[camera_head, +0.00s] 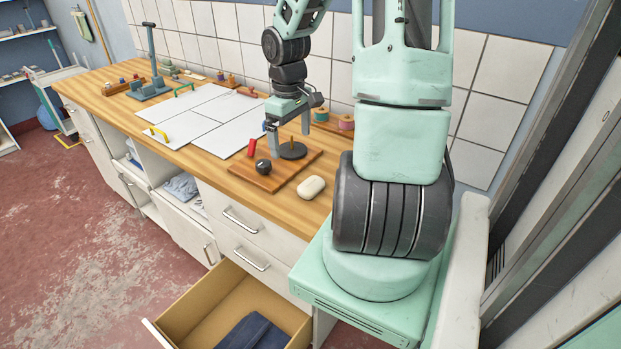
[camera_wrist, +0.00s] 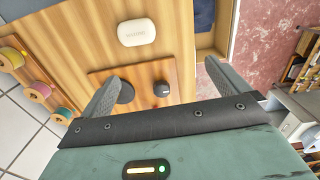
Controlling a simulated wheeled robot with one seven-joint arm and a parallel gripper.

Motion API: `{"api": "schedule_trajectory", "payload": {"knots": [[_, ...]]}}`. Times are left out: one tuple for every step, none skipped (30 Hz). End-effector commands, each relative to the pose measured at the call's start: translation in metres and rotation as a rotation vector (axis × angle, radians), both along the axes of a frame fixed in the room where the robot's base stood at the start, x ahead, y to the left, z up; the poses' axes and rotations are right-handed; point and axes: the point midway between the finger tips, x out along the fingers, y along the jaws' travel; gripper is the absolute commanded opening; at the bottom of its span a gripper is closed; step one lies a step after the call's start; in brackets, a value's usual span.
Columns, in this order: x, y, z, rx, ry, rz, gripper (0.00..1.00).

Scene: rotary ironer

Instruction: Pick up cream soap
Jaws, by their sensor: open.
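The cream soap (camera_head: 311,188) is an oval bar lying on the wooden counter (camera_head: 160,115), just right of a wooden board (camera_head: 262,182). It also shows at the top of the wrist view (camera_wrist: 137,32), with faint marking on its face. My gripper (camera_head: 290,140) is above the board, apart from the soap. In the wrist view its two fingers (camera_wrist: 162,90) are spread wide with nothing held between them. The soap lies beyond the fingertips and is fully visible there.
The board carries a dark round knob (camera_head: 263,166), a dark disc (camera_head: 292,150) and a red piece (camera_head: 252,148). Thread spools (camera_head: 346,122) stand by the tiled wall. White panels cover the counter's middle. A drawer (camera_head: 235,305) hangs open below, holding dark cloth.

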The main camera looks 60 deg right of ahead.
Motion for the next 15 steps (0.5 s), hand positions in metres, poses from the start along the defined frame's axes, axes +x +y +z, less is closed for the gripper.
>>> {"api": "schedule_trajectory", "payload": {"knots": [[-0.009, -0.016, 0.005, 0.003, -0.002, -0.03, 1.0], [-0.013, -0.023, 0.006, 0.002, -0.003, -0.041, 1.0], [-0.018, -0.03, 0.006, 0.002, -0.005, -0.054, 1.0], [-0.02, -0.035, 0.006, 0.002, -0.006, -0.06, 1.0], [-0.023, -0.039, 0.006, 0.002, -0.006, -0.066, 1.0], [-0.025, -0.042, 0.006, 0.002, -0.007, -0.071, 1.0], [-0.027, -0.044, 0.004, 0.002, -0.007, -0.074, 1.0], [-0.028, -0.045, 0.002, 0.002, -0.007, -0.076, 1.0], [-0.028, -0.046, -0.003, 0.003, -0.006, -0.077, 1.0], [-0.029, -0.046, -0.007, 0.004, -0.005, -0.077, 1.0], [-0.029, -0.046, -0.012, 0.005, -0.006, -0.078, 1.0], [-0.029, -0.045, -0.02, 0.006, -0.006, -0.075, 1.0], [-0.028, -0.045, -0.027, 0.007, -0.005, -0.074, 1.0], [-0.028, -0.045, -0.033, 0.006, -0.006, -0.074, 1.0], [-0.029, -0.045, -0.042, 0.006, -0.004, -0.074, 1.0]]}}
